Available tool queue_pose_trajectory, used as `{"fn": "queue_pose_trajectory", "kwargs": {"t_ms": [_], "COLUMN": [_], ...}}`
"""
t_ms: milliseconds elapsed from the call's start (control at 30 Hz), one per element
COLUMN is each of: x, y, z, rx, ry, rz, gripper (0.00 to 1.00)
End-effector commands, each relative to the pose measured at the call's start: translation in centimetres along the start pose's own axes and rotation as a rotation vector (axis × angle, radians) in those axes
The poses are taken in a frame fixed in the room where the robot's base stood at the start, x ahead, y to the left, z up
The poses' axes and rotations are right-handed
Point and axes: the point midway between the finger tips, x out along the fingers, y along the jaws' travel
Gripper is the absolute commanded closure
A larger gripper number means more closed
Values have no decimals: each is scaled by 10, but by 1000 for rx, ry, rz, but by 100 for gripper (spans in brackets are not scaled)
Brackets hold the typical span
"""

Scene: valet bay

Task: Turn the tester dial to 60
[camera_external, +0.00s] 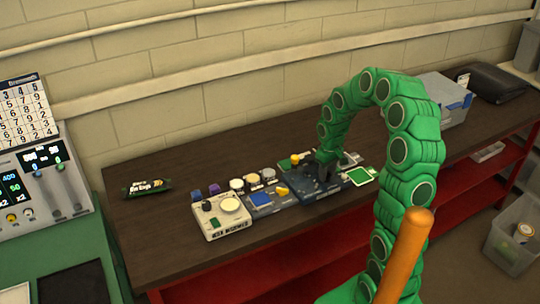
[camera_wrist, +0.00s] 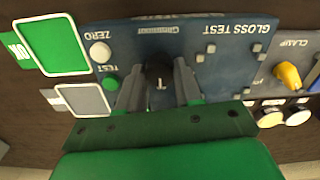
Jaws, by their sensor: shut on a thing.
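The gloss tester is a dark blue panel (camera_wrist: 215,30) marked GLOSS TEST, seen upside down in the wrist view; it also shows on the bench in the external view (camera_external: 325,193). Its dial (camera_wrist: 160,76) is a black knob with a short white mark. My gripper (camera_wrist: 160,85) is shut on the dial, one grey finger on each side; in the external view my gripper (camera_external: 325,169) reaches down onto the tester. A white ZERO button (camera_wrist: 99,52) and a green TEST button (camera_wrist: 110,83) sit left of the dial. The fingers hide the scale around it, so I cannot read the setting.
A green card (camera_wrist: 53,45) and a grey card (camera_wrist: 82,100) lie beside the tester. A clamp unit with a yellow knob (camera_wrist: 289,75) stands on its other side. A cream device (camera_external: 221,214) and several jars stand left on the bench. The bench front is clear.

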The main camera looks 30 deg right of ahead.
Motion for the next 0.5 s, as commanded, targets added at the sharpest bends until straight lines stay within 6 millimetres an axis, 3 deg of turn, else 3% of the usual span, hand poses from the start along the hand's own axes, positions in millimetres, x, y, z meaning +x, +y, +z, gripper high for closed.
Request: {"fn": "queue_pose_trajectory", "kwargs": {"t_ms": [200,233,367,500], "x": [-1,-1,0,0], "y": [0,0,0,0], "z": [-1,-1,-1,0], "rx": [0,-1,-1,-1], "ry": [4,4,3,2], "rz": [0,0,0,0], "gripper": [96,61,41,40]}}
